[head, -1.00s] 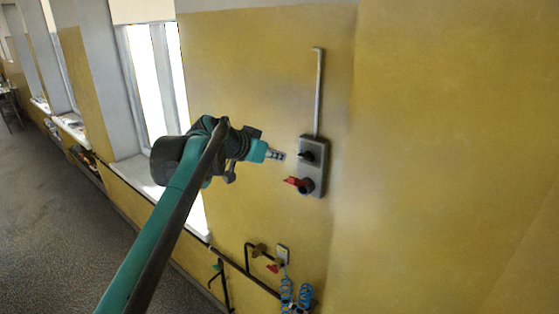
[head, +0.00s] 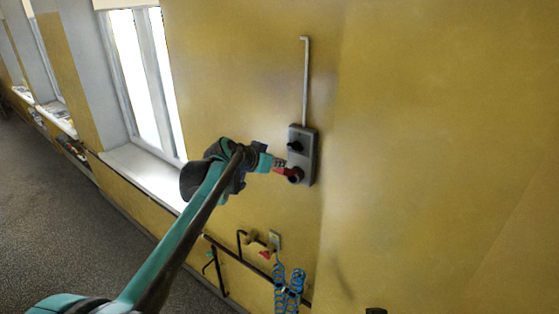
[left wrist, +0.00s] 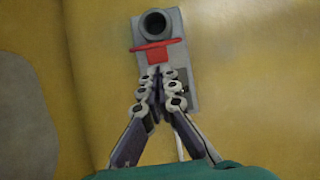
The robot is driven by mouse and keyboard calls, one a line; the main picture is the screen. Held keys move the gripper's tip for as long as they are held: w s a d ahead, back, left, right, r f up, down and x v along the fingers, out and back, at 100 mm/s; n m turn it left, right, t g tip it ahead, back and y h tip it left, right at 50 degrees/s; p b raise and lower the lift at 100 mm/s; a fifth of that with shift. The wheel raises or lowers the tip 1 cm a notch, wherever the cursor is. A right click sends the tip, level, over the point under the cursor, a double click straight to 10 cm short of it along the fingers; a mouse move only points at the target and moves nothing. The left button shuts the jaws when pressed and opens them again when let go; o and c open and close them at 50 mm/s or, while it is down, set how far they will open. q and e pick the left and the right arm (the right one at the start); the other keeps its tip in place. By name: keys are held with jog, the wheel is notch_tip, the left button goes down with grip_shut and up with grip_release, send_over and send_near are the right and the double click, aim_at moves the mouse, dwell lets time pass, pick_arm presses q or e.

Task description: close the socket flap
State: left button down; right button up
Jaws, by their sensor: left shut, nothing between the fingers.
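A grey socket box (head: 307,156) is fixed to the yellow wall. Its lower round dark socket (head: 296,175) has a red flap (head: 282,171) standing open, sticking out from it. My left gripper (head: 280,163) is shut and empty, with its fingertips right by the red flap. In the left wrist view the shut fingertips (left wrist: 158,73) point at the red flap (left wrist: 157,46), which lies between them and the round socket opening (left wrist: 153,24). I cannot tell whether they touch the flap. My right gripper is not in view.
A second dark fitting (head: 294,146) sits higher on the box, and a metal conduit (head: 305,80) runs up from it. Below are a dark pipe (head: 240,263) and blue coiled hoses (head: 288,290). A window sill (head: 143,172) is at left. The wall at right is clear.

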pick_arm(q)
jog(key=shift+s+a, duration=0.1)
jog(key=shift+s, duration=0.05)
jog(key=shift+s+a+f+t+h+b, duration=0.15)
jog(key=shift+f+t+h+b, duration=0.15)
jog(key=shift+b, duration=0.5)
jog(key=w+d+f+t+h+b, duration=0.2)
jog(key=f+t+b, duration=0.4)
jog(key=f+b, duration=0.8)
jog(key=shift+w+d+f+t+h+b, duration=0.35)
jog(key=shift+h+b, duration=1.05)
jog(key=shift+b, duration=2.4)
jog(key=shift+w+a, duration=0.15)
jog(key=shift+w, duration=0.05)
